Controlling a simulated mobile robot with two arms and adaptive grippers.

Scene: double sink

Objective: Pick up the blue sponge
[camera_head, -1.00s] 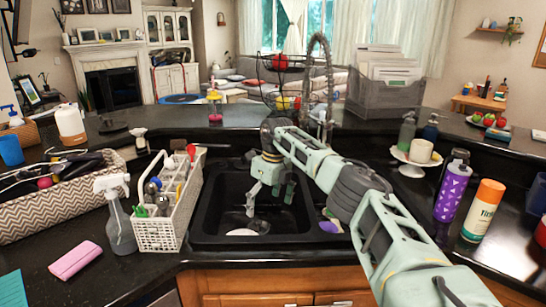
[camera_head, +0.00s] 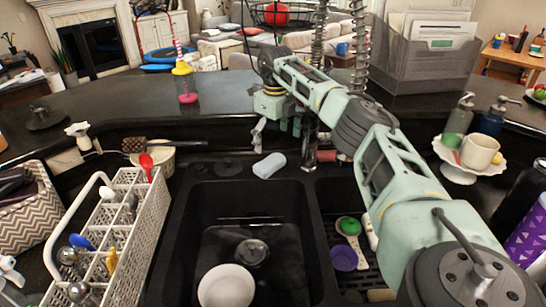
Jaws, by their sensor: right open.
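A pale blue sponge (camera_head: 269,165) lies on the back rim of the double sink, near the divider between the basins. My right gripper (camera_head: 283,140) is just behind and above it, close to the faucet. Its fingers hang down, spread apart, with nothing seen between them. They look clear of the sponge, though the exact gap is hard to judge. My right arm reaches in from the lower right and covers part of the right basin. My left gripper is not in view.
The left basin (camera_head: 200,215) holds a white bowl (camera_head: 227,288). The right basin holds a purple cup (camera_head: 344,258) and a green-topped item (camera_head: 349,226). The coiled faucet (camera_head: 312,110) stands beside the gripper. A white utensil caddy (camera_head: 130,240) stands left of the sink.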

